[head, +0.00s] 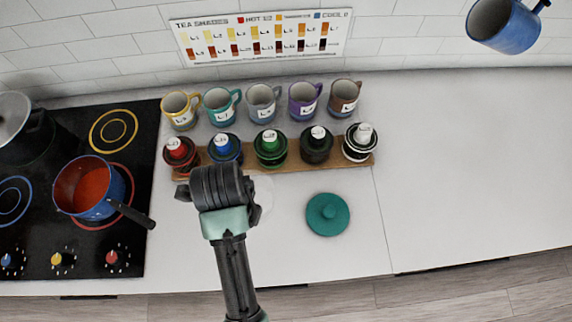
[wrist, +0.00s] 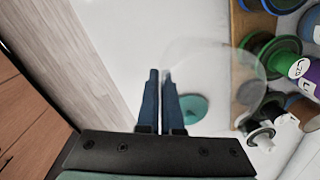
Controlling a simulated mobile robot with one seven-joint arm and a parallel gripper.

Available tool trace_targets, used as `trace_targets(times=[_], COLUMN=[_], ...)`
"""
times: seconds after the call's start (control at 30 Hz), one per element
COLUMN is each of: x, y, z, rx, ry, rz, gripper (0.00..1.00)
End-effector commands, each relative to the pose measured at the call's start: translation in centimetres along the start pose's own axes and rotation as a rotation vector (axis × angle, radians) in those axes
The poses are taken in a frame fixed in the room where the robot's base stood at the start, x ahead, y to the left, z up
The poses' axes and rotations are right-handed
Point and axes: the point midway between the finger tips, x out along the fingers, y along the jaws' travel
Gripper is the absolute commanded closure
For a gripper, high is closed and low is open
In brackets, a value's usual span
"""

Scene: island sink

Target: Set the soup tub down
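The soup tub looks like a clear, see-through round tub (wrist: 222,75) in the wrist view, just beyond and right of my fingertips. Its pale edge (head: 266,193) shows beside my gripper in the head view; the rest is hidden behind the gripper. My gripper (wrist: 161,78) has its two blue fingers close together, and the tub's near wall appears pinched between them. From above, my gripper (head: 222,185) is over the counter in front of the wooden rack. A teal round lid (head: 328,214) lies on the counter to the right, also seen through the tub (wrist: 194,107).
A wooden rack (head: 374,161) with several coloured-lid jars stands just behind my gripper, with several mugs (head: 263,103) behind it. A blue pot of red soup (head: 88,186) sits on the black stove at left, its handle pointing toward my arm. The right counter (head: 470,170) is clear.

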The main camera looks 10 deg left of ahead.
Motion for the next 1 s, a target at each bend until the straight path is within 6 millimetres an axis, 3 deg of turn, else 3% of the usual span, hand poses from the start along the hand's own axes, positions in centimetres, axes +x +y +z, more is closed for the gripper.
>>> trace_targets(times=[0.17,0.4,0.8,1.0], x=[0.3,4.3,9.2,10.1], y=[0.1,0.3,0.5,0.5], z=[0.0,-0.1,0.0,0.0], rx=[0.002,0.002,0.001,0.002], ry=[0.000,0.002,0.001,-0.001], rz=[0.001,0.003,0.001,-0.001], gripper=[1.00,1.00,1.00,1.00])
